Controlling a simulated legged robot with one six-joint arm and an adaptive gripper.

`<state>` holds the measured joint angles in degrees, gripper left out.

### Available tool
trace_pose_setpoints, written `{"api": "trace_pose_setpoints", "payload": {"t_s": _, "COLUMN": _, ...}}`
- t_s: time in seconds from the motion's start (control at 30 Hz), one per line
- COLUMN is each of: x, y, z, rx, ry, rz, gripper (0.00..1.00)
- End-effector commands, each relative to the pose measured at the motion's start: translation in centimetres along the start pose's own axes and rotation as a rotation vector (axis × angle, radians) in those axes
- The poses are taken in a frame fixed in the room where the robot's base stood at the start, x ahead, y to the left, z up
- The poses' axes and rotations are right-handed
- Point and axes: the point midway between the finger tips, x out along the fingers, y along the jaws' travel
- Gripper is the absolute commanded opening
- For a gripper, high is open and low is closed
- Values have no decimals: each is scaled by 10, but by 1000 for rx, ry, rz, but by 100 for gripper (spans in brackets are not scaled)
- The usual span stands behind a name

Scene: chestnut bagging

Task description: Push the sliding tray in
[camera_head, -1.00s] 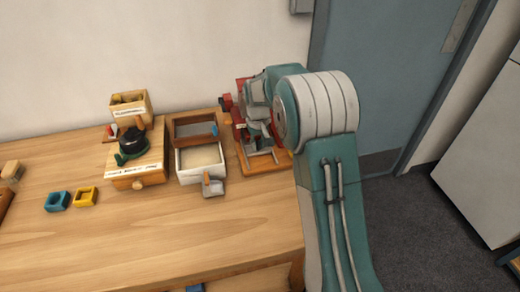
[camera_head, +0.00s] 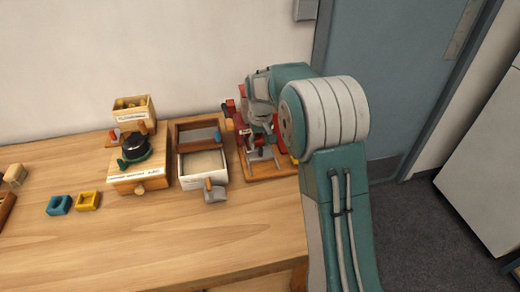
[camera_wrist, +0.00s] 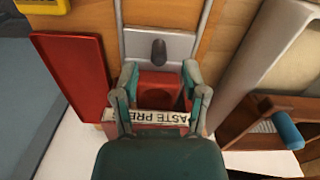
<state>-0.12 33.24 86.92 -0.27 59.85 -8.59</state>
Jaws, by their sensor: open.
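The sliding tray seems to be the light grey plate (camera_wrist: 172,40) with a dark upright knob (camera_wrist: 158,52), lying between two metal rails on a wooden base in the wrist view. The red press (camera_wrist: 158,85) bears a label partly reading "ASTE PRE". My gripper (camera_wrist: 160,76) is open, its two fingers spread over the red body, with the knob just beyond the fingertips and apart from them. In the head view my gripper (camera_head: 262,140) hangs over the press base (camera_head: 268,172); the arm hides part of the press.
A white box (camera_head: 203,183) and a brown box (camera_head: 188,136) stand left of the press. In the wrist view, a red panel (camera_wrist: 72,75) stands left.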

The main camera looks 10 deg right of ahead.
Motion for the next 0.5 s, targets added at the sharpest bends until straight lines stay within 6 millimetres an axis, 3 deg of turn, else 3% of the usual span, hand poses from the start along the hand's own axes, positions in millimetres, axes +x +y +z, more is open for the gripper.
{"api": "trace_pose_setpoints", "payload": {"t_s": 0.1, "x": -28, "y": 0, "z": -1, "rx": 0, "ry": 5, "rz": 1, "gripper": 57}}
{"api": "trace_pose_setpoints", "payload": {"t_s": 0.3, "x": -65, "y": -1, "z": -2, "rx": 0, "ry": 3, "rz": 1, "gripper": 57}}
{"api": "trace_pose_setpoints", "payload": {"t_s": 0.5, "x": -82, "y": -1, "z": -1, "rx": 0, "ry": -1, "rz": 0, "gripper": 57}}
